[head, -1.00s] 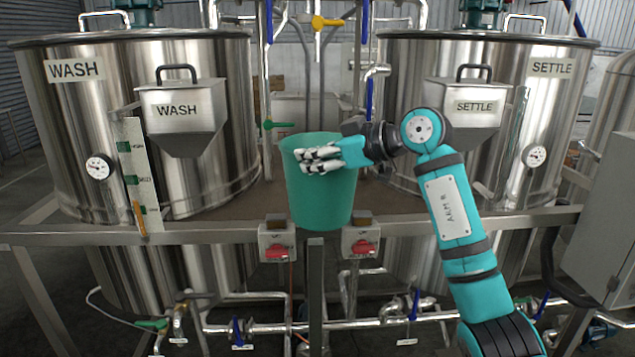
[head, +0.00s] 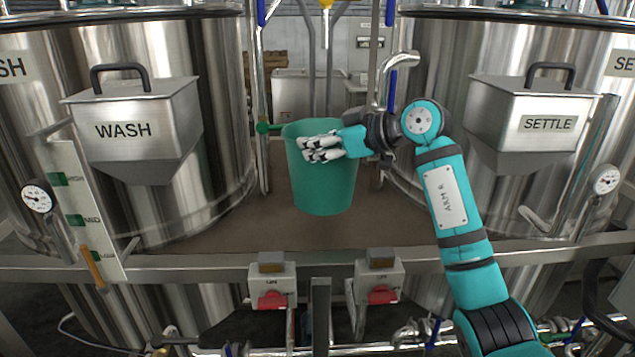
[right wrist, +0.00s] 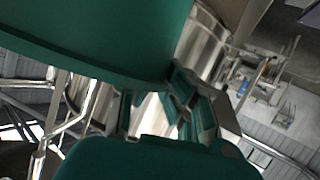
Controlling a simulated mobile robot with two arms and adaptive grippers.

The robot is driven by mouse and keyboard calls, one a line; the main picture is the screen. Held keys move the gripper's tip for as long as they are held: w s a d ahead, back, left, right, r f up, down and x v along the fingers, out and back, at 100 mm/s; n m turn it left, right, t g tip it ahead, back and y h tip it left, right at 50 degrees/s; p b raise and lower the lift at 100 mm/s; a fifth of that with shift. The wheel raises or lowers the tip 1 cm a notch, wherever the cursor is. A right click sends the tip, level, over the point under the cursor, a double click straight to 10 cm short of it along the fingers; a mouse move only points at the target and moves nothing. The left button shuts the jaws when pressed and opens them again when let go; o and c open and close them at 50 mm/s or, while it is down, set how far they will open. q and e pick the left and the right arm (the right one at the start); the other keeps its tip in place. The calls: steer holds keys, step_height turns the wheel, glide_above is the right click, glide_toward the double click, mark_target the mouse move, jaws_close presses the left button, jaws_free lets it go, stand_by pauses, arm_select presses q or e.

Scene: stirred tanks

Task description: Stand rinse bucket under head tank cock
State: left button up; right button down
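The rinse bucket (head: 325,185) is teal green and upright, in the middle of the head view. My right gripper (head: 322,148) is shut on it, with its pale fingers at the upper front of the bucket. The bucket's green wall (right wrist: 110,35) fills the top of the right wrist view, close to the fingers. The bucket shows in front of the brown deck; its height above the deck is hard to judge. A yellow-handled cock (head: 326,6) with a pipe pointing down is at the top centre, cut by the picture edge. No head tank shows. My left gripper is out of view.
The WASH tank (head: 215,120) stands left and the SETTLE tank (head: 440,70) right. The deck (head: 270,215) between them is bare around the bucket. A bent steel pipe (head: 400,62) and a green lever (head: 266,128) are near it. Switch boxes (head: 271,286) line the front rail.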

mark_target(304, 174)
steer(key=shift+f, duration=2.9)
steer(key=c, duration=1.5)
jaws_free()
steer(key=shift+w+f, duration=0.1)
steer(key=b+v, duration=0.1)
steer(key=v, duration=0.6)
steer(key=shift+d, duration=0.2)
